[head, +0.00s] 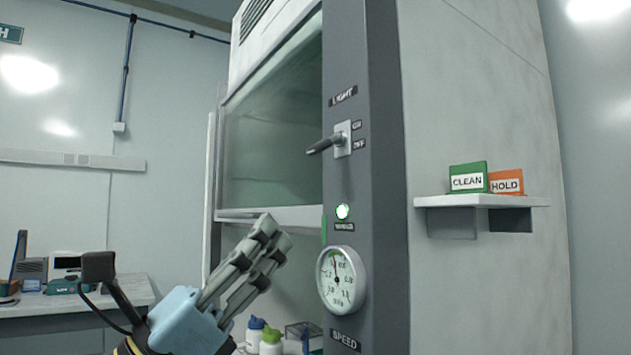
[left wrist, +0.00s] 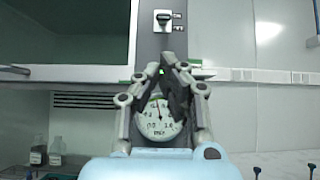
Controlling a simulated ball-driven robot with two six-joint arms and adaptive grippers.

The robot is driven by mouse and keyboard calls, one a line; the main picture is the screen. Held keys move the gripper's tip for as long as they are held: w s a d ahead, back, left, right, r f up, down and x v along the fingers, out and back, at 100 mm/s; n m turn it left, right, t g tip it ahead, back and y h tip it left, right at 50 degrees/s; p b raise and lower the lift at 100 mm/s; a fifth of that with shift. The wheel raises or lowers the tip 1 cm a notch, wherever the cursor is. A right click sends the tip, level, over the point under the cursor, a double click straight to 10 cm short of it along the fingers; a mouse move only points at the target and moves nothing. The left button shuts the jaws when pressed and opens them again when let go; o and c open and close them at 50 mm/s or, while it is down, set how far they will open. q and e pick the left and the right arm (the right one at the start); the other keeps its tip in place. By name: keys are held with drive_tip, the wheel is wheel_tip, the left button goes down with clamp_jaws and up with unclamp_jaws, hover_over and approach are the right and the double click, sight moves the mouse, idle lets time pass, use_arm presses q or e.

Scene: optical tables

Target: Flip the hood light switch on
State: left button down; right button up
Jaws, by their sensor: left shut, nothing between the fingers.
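The hood light switch (head: 327,144) is a dark lever on a pale plate, on the dark front post under a LIGHT label. ON is marked above and OFF below; the lever sticks outward and tips slightly down. It also shows at the top of the left wrist view (left wrist: 163,19). My left gripper (head: 272,232) is shut and empty, below and left of the switch in the head view, apart from it. In the left wrist view its fingertips (left wrist: 167,62) meet below the switch. My right gripper is in neither view.
The hood's glass sash (head: 270,130) is left of the post. A shelf (head: 480,201) with CLEAN and HOLD signs juts out at right. Bottles (head: 270,342) stand low behind my gripper.

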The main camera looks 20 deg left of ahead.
sight(319, 147)
use_arm(q)
drive_tip(key=p+x, duration=0.5)
drive_tip(key=x, duration=0.4)
drive_tip(key=shift+w+r+p, duration=0.1)
drive_tip(key=shift+p, duration=0.25)
